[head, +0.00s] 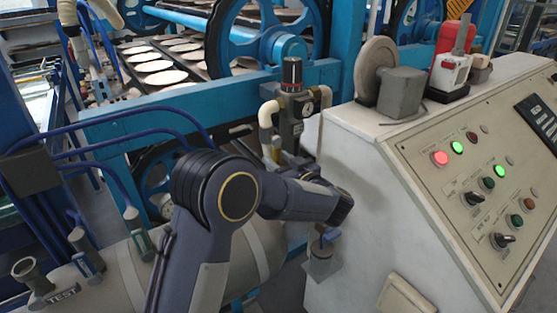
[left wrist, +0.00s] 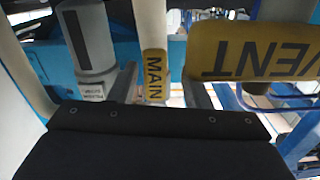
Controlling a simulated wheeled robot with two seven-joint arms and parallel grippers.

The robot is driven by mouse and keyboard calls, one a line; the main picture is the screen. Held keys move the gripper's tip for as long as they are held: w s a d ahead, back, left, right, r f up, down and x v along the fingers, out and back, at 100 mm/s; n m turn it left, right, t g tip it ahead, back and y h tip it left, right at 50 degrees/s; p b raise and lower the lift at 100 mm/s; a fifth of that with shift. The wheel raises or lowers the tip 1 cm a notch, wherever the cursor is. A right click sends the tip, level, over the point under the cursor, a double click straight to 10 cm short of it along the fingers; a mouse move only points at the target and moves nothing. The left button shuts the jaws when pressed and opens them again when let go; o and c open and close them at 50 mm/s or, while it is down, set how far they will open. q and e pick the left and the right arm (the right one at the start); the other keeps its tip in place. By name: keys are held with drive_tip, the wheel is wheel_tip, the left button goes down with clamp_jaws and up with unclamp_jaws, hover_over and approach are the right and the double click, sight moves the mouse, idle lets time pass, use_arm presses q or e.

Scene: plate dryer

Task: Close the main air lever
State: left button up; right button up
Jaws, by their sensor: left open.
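In the left wrist view, a pale vertical pipe with a yellow MAIN label (left wrist: 155,75) stands in the middle. My left gripper (left wrist: 163,82) is open, with one grey finger on each side of this label. I cannot tell whether the fingers touch the pipe. In the head view, my left arm reaches to the air regulator (head: 291,110) beside the console, and its wrist hides much of the space below the regulator. My right gripper is not in view.
The regulator's grey cylinder (left wrist: 88,38) is on the left. The white console (head: 350,170) stands right of my wrist. A small blue-handled valve (head: 320,255) is below it.

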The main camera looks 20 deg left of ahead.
use_arm(q)
drive_tip(key=shift+a, duration=0.1)
clamp_jaws()
idle(0.3)
drive_tip(key=shift+r+p, duration=0.15)
drive_tip(key=shift+p, duration=0.35)
drive_tip(key=shift+s+a+r+m+p, duration=0.3)
drive_tip(key=shift+m+p, duration=0.85)
drive_tip(key=shift+p, duration=0.7)
drive_tip(key=shift+s+a+r+m+p, duration=0.1)
drive_tip(key=shift+s+a+m+p, duration=0.2)
drive_tip(key=shift+m+p, duration=1.25)
drive_tip(key=shift+s+a+r+m+p, duration=0.3)
drive_tip(key=shift+m+p, duration=0.5)
drive_tip(key=shift+p, duration=1.4)
drive_tip(key=shift+s+d+f, duration=0.1)
drive_tip(key=shift+f, duration=0.1)
unclamp_jaws()
